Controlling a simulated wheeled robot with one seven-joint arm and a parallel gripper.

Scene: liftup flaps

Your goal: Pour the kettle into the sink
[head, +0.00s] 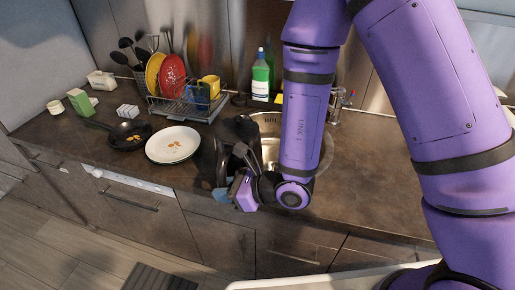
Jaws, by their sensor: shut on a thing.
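The round metal sink (327,157) is set in the dark countertop, and my arm covers much of it. My gripper (236,158) is at the sink's left side, shut on a dark object that appears to be the kettle (238,130). The kettle is black and partly hidden by my gripper and wrist. It is beside the sink's left edge. Its spout, its exact tilt and whether it touches the counter cannot be told.
A dish rack (185,108) with a red plate and a yellow cup stands behind. A green bottle (261,75) is behind the sink. The counter's right part is clear.

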